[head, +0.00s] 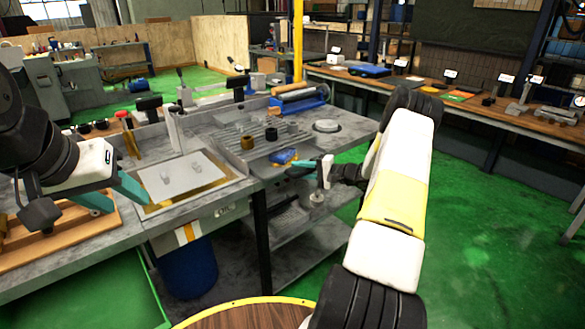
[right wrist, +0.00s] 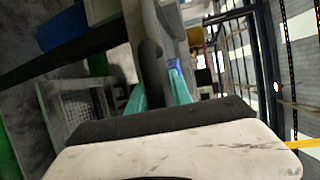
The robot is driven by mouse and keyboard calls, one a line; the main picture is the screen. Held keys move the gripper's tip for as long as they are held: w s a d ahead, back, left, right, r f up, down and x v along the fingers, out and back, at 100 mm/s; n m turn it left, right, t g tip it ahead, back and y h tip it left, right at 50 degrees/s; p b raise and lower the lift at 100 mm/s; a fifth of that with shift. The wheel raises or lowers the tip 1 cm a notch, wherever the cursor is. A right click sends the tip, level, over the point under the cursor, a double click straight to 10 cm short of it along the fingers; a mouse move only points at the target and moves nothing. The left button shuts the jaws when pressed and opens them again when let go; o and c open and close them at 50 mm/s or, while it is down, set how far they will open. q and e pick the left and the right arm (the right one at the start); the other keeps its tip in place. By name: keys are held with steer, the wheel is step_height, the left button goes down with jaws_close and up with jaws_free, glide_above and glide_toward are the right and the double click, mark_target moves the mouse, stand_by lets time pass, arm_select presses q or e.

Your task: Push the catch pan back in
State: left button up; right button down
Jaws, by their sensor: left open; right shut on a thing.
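My left gripper (head: 112,195) is open and empty, above the wooden board at the left, apart from the pan. My right gripper (head: 308,166) is at the bench's right end, away from that grey front.
A wooden board (head: 60,238) lies at the left. A blue bin (head: 188,268) stands under the bench, with a lower shelf (head: 300,245) beside it. Green floor at the right is clear.

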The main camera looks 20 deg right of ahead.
steer(key=c, duration=1.3)
jaws_free()
steer(key=shift+s+f, duration=0.15)
steer(key=shift+f, duration=0.45)
steer(key=shift+r, duration=0.15)
steer(key=shift+r, duration=0.15)
steer(key=shift+v, duration=3.8)
steer(key=shift+r, duration=0.1)
